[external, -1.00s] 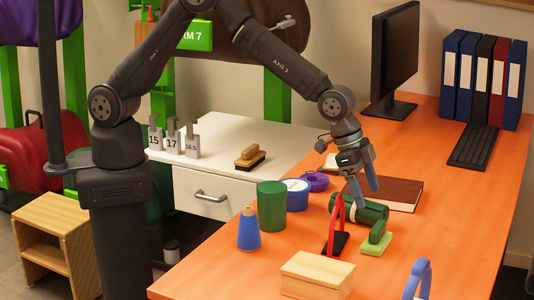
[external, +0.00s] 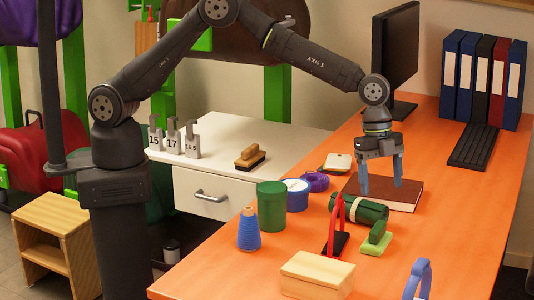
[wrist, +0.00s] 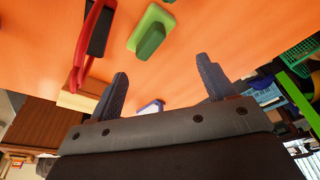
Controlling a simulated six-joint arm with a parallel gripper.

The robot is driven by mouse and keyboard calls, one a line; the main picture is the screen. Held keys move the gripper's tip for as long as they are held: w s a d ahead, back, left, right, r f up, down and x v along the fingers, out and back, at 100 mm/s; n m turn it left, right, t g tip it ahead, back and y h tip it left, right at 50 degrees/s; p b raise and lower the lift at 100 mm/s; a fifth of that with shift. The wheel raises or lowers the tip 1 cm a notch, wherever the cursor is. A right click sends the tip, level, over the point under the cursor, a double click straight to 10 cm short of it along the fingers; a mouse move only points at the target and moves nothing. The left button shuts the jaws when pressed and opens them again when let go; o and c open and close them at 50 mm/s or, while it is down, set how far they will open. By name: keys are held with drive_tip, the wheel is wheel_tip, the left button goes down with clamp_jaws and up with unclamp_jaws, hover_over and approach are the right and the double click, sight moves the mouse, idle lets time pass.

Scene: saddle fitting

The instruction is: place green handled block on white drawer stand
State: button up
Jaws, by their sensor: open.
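The green handled block (external: 376,239), a light green base with a darker green handle, stands on the orange table right of the red-handled black block. In the wrist view it (wrist: 152,30) lies at the top, beyond the fingertips and apart from them. My gripper (external: 380,187) is open and empty, fingers pointing down, above the brown book and behind the green block. In the wrist view its fingers (wrist: 161,70) are spread apart. The white drawer stand (external: 228,131) is at the left against the table, with a handled drawer front.
On the stand are numbered grey tags (external: 173,137) and a wooden brush (external: 250,157); bare top lies around them. A dark green roll (external: 370,209), a red-handled block (external: 337,240), a wooden box (external: 317,274) and a green can (external: 271,209) crowd the table.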

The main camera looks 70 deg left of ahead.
sight(378, 226)
wheel_tip(378, 226, up, 4)
drive_tip(key=w+a+m+g, duration=0.1)
drive_tip(key=w+m+g, duration=0.25)
drive_tip(key=m, duration=0.65)
drive_tip(key=x, duration=1.2)
drive_tip(key=shift+s+f, duration=0.2)
drive_tip(key=shift+s, duration=0.15)
drive_tip(key=x, duration=0.5)
drive_tip(key=shift+s+d, duration=0.15)
drive_tip(key=shift+d, duration=0.15)
drive_tip(key=shift+r, duration=0.1)
drive_tip(key=c, duration=1.2)
drive_tip(key=shift+o, duration=0.2)
drive_tip(key=shift+r, duration=0.1)
